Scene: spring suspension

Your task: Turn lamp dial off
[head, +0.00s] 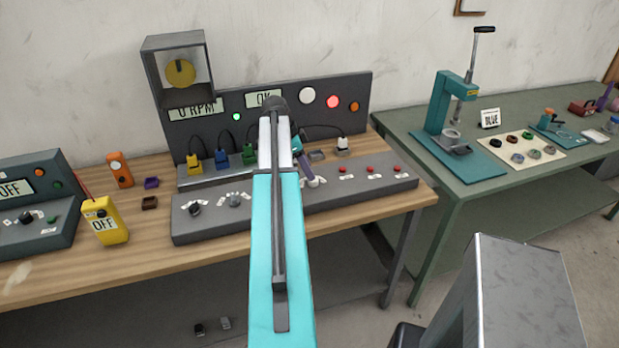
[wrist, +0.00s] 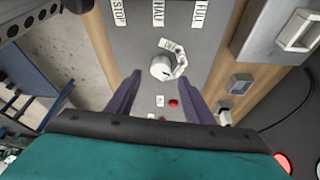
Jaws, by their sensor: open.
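A white round dial (wrist: 161,68) with a small pointer and an arc of pale labels sits on the grey panel in the wrist view. It also shows in the head view (head: 315,182), just past my gripper. Its label wording is too small to read surely, so I cannot confirm it is the lamp dial. My gripper (wrist: 160,78) is open, with its two purple fingers apart on either side of the dial's near side and nothing between them held. In the head view my gripper (head: 308,166) is over the console, partly hidden by my arm.
Two more dials, one dark (head: 194,208) and one grey (head: 233,201), are left on the console (head: 215,225). Red buttons (head: 370,168) lie to the right. The back panel (head: 225,105) has a lit white lamp (head: 307,95). A green table (head: 400,122) stands right.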

